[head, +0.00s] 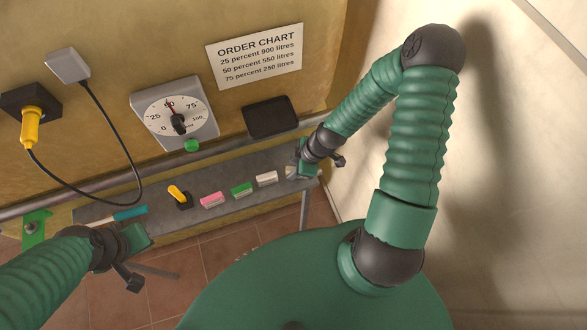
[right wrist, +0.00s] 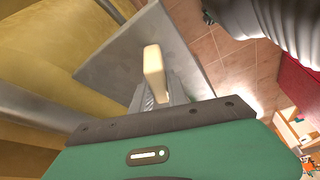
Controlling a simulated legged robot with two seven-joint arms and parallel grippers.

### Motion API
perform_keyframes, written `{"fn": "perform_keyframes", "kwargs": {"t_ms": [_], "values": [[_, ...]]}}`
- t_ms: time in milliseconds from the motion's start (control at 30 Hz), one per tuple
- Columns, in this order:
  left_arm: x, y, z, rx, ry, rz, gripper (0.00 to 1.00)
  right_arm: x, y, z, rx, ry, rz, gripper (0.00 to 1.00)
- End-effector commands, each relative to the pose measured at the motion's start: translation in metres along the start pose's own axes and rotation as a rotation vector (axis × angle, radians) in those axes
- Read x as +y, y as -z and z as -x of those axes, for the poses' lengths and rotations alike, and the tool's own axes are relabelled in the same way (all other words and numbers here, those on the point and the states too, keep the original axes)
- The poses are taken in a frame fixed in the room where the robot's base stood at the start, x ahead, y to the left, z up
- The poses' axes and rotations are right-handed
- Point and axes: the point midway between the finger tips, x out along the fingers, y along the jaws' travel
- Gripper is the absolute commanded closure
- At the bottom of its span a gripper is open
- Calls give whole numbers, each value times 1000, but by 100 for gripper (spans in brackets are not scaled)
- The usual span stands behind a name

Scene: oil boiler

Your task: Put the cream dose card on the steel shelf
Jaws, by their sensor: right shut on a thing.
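The cream dose card (right wrist: 153,72) stands between the fingers of my right gripper (right wrist: 158,92) in the right wrist view, seen end-on. In the head view my right gripper (head: 292,172) is at the right end of the grey steel shelf (head: 225,180) and hides most of the card. The shelf also shows behind the card in the right wrist view (right wrist: 115,65). I cannot tell whether the card touches the shelf. My left gripper (head: 140,245) is at the lower left, in front of the shelf; its fingertips are not clear.
On the shelf are a pale block (head: 266,178), a green block (head: 242,189), a pink block (head: 212,199), a yellow-handled switch (head: 178,195) and a teal-handled tool (head: 130,213). A dial (head: 175,113) and a dark box (head: 270,117) are above. A cable hangs at left.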

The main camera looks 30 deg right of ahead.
Motion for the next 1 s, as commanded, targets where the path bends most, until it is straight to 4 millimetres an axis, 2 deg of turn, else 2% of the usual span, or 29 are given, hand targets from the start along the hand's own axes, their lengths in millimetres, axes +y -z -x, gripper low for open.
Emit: {"fn": "perform_keyframes", "kwargs": {"t_ms": [167, 200, 333, 600, 733, 867, 1000], "values": [[0, -1, -4, 0, 0, 0, 100, 1, -3, -4, 0, 1, -1, 100], [0, -1, -2, 0, 0, 0, 100, 1, -2, -3, 0, 0, -1, 77], [0, 0, -2, 0, 0, 0, 100, 1, -2, -2, 0, 0, -1, 60], [0, 0, -2, 0, 0, 0, 100, 0, -1, -2, -1, -1, -1, 59], [0, 0, 0, 0, 0, 0, 100, 1, 0, 7, -1, -3, -1, 59], [0, 0, 0, 0, 0, 0, 100, 3, -2, 35, -1, -7, -2, 59], [0, 1, 3, 0, 0, 0, 100, 2, -2, 74, -2, -8, -3, 59]]}}
